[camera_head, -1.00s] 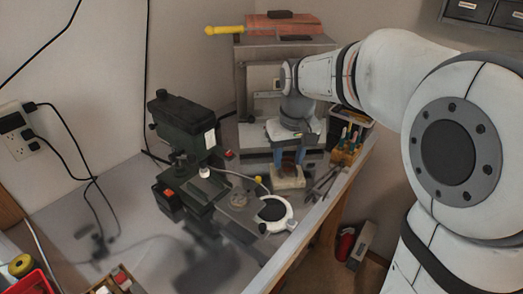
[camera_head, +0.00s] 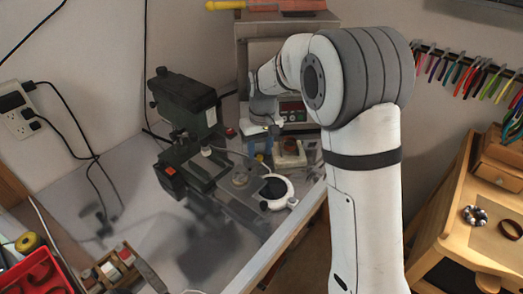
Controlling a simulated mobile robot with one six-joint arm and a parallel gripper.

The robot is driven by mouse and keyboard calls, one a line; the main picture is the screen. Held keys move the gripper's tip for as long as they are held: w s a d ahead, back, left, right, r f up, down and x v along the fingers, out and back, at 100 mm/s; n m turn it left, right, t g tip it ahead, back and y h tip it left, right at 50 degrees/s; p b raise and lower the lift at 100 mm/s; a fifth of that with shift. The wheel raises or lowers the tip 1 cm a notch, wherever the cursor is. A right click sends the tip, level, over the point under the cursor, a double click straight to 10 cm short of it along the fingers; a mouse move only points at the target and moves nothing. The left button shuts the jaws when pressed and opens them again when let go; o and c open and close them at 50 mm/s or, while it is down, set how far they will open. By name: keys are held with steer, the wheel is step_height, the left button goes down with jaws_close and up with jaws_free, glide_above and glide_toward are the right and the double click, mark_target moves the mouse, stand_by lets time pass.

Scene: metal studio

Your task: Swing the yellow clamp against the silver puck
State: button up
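The silver puck (camera_head: 240,180) lies on the dark work table of the green bench machine, left of centre. A small yellow piece, which looks like the yellow clamp (camera_head: 260,157), shows at the far right edge of that table, apart from the puck and up and right of it. The clamp's lower part is too small to make out.
The green machine (camera_head: 185,105) stands left of my gripper. A white ring-shaped magnifier (camera_head: 289,192) is right of the puck. A cream block (camera_head: 289,153) and a device with a red display (camera_head: 292,111) stand behind.

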steer(key=shift+f, duration=0.75)
